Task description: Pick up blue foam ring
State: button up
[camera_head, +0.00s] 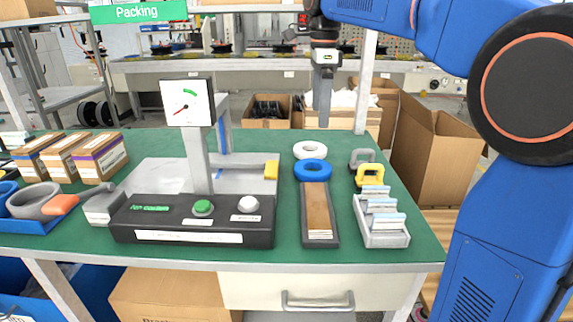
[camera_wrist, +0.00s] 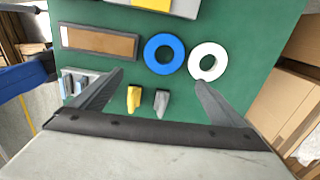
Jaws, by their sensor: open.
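The blue foam ring (camera_head: 312,170) lies flat on the green table, at the far end of a dark tray with a brown inlay. In the wrist view the blue ring (camera_wrist: 164,54) lies beside a white ring (camera_wrist: 208,61), with a small gap between them. My gripper (camera_head: 322,112) hangs above the table, pointing down, beyond and above the rings in the head view. In the wrist view its two fingers (camera_wrist: 158,84) are spread wide with nothing between them at finger height. The blue ring is fully visible and apart from the fingers.
The white ring (camera_head: 310,150) lies behind the blue one. The brown-inlaid tray (camera_head: 319,214) is in front. Grey and yellow clamp-like pieces (camera_head: 370,173) and a grey rack (camera_head: 381,228) stand to the right. A gauge press (camera_head: 195,215) stands left. Cardboard boxes (camera_head: 432,150) stand beyond the table.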

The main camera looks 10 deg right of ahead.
jog(key=w+a, duration=0.2)
send_near(314, 160)
jog(key=shift+m, duration=0.3)
jog(key=s+a+f, duration=0.2)
jog(key=s, duration=0.1)
jog(key=shift+s+a+f, duration=0.15)
jog(key=shift+s+f, duration=0.1)
jog(key=shift+f, duration=0.05)
jog(key=shift+s+d+f, duration=0.1)
jog(key=shift+d+f, duration=0.15)
jog(key=shift+f, duration=1.2)
jog(key=shift+s+d+f, duration=0.1)
jog(key=shift+d+f, duration=0.1)
jog(key=shift+f, duration=1.25)
jog(key=c, duration=0.8)
jog(key=shift+r, duration=0.25)
